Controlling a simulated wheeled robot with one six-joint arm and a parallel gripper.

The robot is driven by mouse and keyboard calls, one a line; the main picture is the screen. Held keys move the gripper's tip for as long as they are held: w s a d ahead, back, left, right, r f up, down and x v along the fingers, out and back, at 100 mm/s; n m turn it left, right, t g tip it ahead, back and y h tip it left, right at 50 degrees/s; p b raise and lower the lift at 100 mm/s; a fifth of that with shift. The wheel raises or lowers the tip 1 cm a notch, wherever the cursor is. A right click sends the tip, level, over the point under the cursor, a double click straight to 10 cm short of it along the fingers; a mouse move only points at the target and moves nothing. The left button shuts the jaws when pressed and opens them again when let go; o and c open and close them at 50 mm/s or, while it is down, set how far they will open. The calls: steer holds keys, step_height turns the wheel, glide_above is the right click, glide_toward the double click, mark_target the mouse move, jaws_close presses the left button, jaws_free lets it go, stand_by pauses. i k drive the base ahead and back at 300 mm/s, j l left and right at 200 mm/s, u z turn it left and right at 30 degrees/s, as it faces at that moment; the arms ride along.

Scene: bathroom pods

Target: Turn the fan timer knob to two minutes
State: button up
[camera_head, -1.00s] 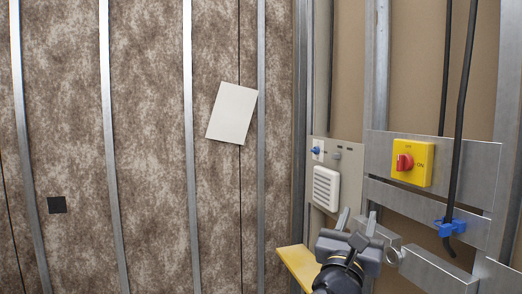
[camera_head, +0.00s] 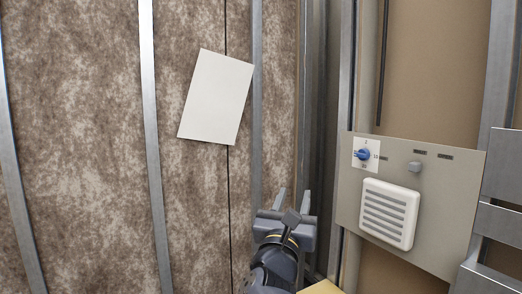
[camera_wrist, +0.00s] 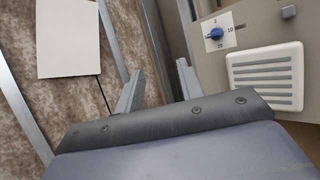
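The fan timer knob (camera_head: 362,154) is blue and sits on a small white dial plate (camera_head: 372,166) at the upper left of a grey panel. In the wrist view the blue knob (camera_wrist: 216,34) shows at the upper right, with the marks 2, 10 and 20 around it. My gripper (camera_head: 293,200) is open and empty, below and to the left of the panel in the head view. In the wrist view its two fingers (camera_wrist: 158,85) stand apart, with the knob up and to the right of them, not touched.
A white louvred vent (camera_head: 389,213) and a small grey button (camera_head: 414,167) are on the same grey panel (camera_head: 455,205). Metal studs stand left of it. A white sheet (camera_head: 216,97) hangs on the mottled wall. A yellow ledge (camera_head: 321,287) is at the bottom.

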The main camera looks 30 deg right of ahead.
mark_target(363, 154)
steer(key=i+j+z, duration=0.2)
steer(key=i+z, duration=0.25)
steer(key=i+j+z, duration=0.4)
steer(key=i, duration=0.15)
steer(key=z, duration=0.55)
